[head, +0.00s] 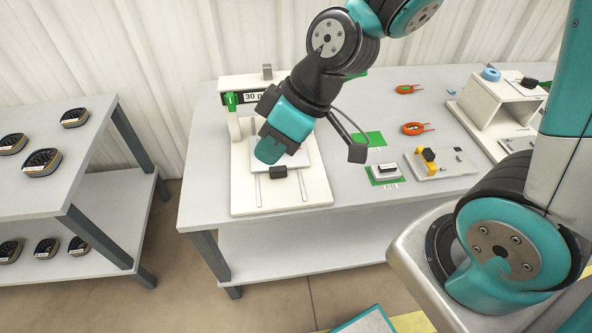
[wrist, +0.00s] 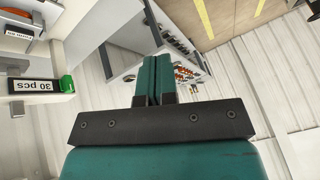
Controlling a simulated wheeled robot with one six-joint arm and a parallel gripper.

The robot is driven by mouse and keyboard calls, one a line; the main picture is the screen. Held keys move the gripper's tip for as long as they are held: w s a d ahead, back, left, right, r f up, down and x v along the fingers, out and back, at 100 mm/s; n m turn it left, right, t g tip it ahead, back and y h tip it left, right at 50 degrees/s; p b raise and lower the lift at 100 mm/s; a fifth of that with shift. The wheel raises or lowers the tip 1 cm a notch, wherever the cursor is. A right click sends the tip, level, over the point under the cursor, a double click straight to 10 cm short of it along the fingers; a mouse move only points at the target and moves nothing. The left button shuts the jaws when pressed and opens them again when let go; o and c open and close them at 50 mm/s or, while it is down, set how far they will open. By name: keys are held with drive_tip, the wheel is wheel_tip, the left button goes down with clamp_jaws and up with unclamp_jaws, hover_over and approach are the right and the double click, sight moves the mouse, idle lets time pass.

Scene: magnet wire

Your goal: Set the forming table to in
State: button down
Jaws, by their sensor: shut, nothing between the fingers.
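The forming table is a light sliding plate (head: 295,158) on a white base (head: 248,198), with a black handle (head: 286,172) at its front. Two thin rails run forward from it. My gripper (head: 268,153) is over the left part of the plate, just behind and left of the handle, and hides some of it. I cannot tell whether it touches the plate. In the wrist view its two teal fingers (wrist: 153,80) are shut together with nothing between them.
Behind the plate stands a white frame with a "30 pcs" sign (head: 258,97) and a green part (head: 231,101). To the right are a green mat (head: 369,139), a yellow-clamp fixture (head: 440,165) and orange tools (head: 414,128). A spool rack (head: 75,180) stands left, across a floor gap.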

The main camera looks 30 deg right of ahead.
drive_tip(key=w+d+f+n+t+h+p, duration=0.25)
drive_tip(key=d+f, duration=0.25)
drive_tip(key=f, duration=0.5)
drive_tip(key=w+d+f+n+t+h+p, duration=0.1)
drive_tip(key=w+d+f+t, duration=0.15)
drive_tip(key=d+f, duration=0.45)
drive_tip(key=b+x, duration=0.2)
drive_tip(key=x, duration=0.2)
drive_tip(key=b+x, duration=0.1)
drive_tip(key=x, duration=0.3)
drive_tip(key=s+a+b+x, duration=0.1)
drive_tip(key=b+x, duration=0.1)
drive_tip(key=x, duration=0.2)
drive_tip(key=shift+s+f+b, duration=0.15)
drive_tip(key=shift+f+b, duration=0.1)
drive_tip(key=shift+b, duration=0.05)
drive_tip(key=w, duration=0.1)
drive_tip(key=w+d+p, duration=0.1)
drive_tip(key=shift+w, duration=0.25)
drive_tip(key=shift+w+d+f, duration=0.1)
drive_tip(key=shift+w+d, duration=0.05)
drive_tip(key=shift+w, duration=0.6)
